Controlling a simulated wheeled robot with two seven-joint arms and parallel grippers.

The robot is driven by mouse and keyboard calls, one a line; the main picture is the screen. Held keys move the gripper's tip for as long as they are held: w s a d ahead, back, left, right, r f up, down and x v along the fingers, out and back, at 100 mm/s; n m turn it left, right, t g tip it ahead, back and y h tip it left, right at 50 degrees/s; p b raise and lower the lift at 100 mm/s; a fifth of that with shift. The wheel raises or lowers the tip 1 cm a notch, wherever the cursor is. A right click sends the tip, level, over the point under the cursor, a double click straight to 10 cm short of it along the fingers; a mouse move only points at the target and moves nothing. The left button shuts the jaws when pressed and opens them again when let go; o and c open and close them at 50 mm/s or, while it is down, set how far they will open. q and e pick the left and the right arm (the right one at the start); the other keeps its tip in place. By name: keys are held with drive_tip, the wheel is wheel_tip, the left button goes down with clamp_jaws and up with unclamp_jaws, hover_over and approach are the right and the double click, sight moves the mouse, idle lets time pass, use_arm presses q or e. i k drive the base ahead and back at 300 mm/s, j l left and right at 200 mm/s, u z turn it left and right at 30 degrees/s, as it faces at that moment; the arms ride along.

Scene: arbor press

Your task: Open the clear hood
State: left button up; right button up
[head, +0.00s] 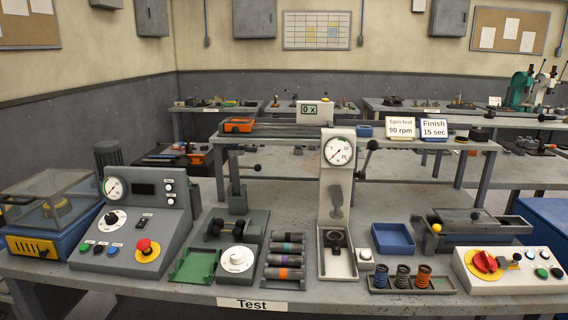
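The clear hood (58,186) is a see-through box with a flat top at the far left of the bench. It sits down over a blue base (78,232) and looks closed. A yellow thing (57,207) shows blurred through its walls. A dark handle-like part (16,199) is at the hood's left side. A yellow-orange front panel (32,246) is on the base below it. Neither of my grippers is in view.
A grey control console (133,220) with a gauge and a red stop button (148,247) stands close to the hood's right. A green tray (194,266), a gauge stand (336,205) and a blue tray (393,239) are farther right. The bench front carries a "Test" label (251,304).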

sight(5, 196)
drive_tip(key=u, duration=1.45)
